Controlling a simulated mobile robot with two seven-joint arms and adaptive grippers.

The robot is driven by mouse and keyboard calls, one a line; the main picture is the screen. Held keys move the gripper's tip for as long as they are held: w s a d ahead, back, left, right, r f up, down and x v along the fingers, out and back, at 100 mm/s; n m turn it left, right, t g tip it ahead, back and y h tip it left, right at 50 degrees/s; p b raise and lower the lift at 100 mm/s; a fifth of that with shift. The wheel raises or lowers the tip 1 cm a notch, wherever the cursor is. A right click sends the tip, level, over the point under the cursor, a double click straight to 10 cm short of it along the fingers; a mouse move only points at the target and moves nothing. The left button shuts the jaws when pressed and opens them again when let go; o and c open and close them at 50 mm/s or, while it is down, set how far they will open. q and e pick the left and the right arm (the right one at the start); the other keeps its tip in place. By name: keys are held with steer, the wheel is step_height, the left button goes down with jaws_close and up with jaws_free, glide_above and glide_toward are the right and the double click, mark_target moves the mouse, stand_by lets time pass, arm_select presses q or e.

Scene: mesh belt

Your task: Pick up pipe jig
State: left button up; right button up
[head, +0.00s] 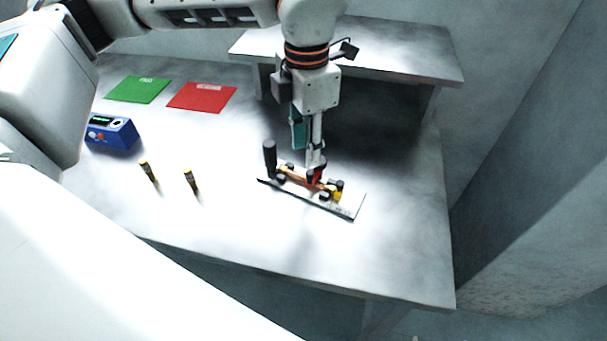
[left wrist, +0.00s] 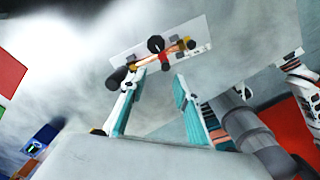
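The pipe jig (head: 345,207) is a flat, light metal plate on the table, with a copper-coloured pipe, dark and yellow clamp parts, a red part and an upright black handle at its left end. It also shows in the left wrist view (left wrist: 203,30), beyond the fingertips. My left gripper (head: 311,158) points down over the middle of the jig. In the left wrist view its two teal-padded fingers (left wrist: 158,78) are spread apart with nothing between them. In the head view the fingers overlap the jig, so contact is unclear there. My right gripper is not in view.
A green mat (head: 138,90) and a red mat (head: 202,97) lie at the back left. A blue box with buttons (head: 112,133) and two small yellow-and-black cylinders (head: 149,171), (head: 191,181) are left of the jig. A raised shelf (head: 400,62) stands behind. The table front (head: 390,265) is clear.

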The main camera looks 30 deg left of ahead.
mark_target(309, 173)
arm_select(q)
steer(key=f, duration=0.4)
steer(key=d+f, duration=0.1)
steer(key=f, duration=0.1)
steer(key=shift+s+f, duration=0.15)
steer(key=shift+f, duration=0.25)
jaws_close()
